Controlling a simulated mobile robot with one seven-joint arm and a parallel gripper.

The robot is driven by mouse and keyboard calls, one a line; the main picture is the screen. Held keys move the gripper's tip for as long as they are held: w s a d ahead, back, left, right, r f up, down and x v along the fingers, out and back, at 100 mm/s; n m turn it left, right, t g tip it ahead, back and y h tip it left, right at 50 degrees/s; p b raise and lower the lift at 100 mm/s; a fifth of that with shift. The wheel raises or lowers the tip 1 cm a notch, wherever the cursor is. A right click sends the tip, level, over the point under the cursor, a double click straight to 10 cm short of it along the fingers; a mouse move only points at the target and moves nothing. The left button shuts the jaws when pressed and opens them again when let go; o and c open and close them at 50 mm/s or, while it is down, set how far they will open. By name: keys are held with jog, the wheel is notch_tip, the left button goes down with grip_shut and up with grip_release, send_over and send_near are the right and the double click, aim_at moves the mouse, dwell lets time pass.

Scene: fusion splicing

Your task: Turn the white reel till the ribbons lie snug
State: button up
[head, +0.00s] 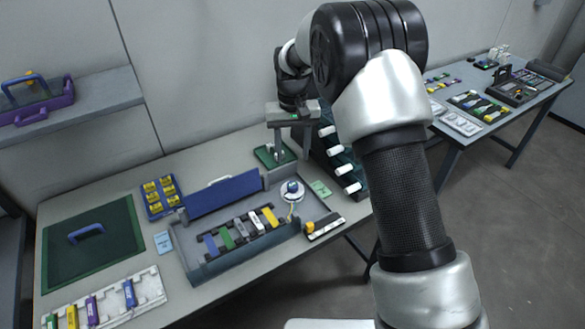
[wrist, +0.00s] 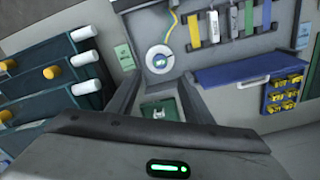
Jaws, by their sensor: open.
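The white reel (head: 292,190) sits in the right part of a grey tray (head: 215,270) on the bench, with a dark blue-grey centre. It also shows in the wrist view (wrist: 158,58). Thin yellow and blue ribbons (wrist: 172,28) run from the reel towards a row of coloured modules (head: 239,229); I cannot tell how snug they lie. My gripper (head: 279,156) points down, open and empty, behind the reel and apart from it, over a small green pad (head: 264,153).
A raised blue lid (head: 225,194) stands behind the modules. A rack with white rolls (head: 347,170) is right of my gripper. A blue tray of yellow pieces (head: 160,195) and a green mat (head: 90,255) lie left. A black holder (head: 325,226) is at the front right.

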notch_tip(320, 180, up, 6)
jog(key=shift+r, duration=0.15)
dwell(0.3)
jog(key=s+d+r+t+p, duration=0.1)
jog(key=s+d+r, duration=0.25)
jog(key=r, duration=0.25)
jog(key=s+d+r+m+t+p, duration=0.1)
jog(key=s+d+r, duration=0.25)
jog(key=r, duration=0.25)
jog(key=s+d+r+p, duration=0.2)
jog(key=s+d+r, duration=0.1)
jog(key=s+r, duration=0.25)
jog(key=s+d+r+t+p, duration=0.1)
jog(key=s+d, duration=0.2)
jog(key=s, duration=0.6)
jog(key=s+d+r+m+t+p, duration=0.1)
jog(key=s+d+r+t+p, duration=0.1)
jog(key=s, duration=0.8)
jog(key=shift+s+d+t, duration=0.2)
jog(key=shift+d+t, duration=0.1)
jog(key=shift+d, duration=0.6)
jog(key=shift+r, duration=0.1)
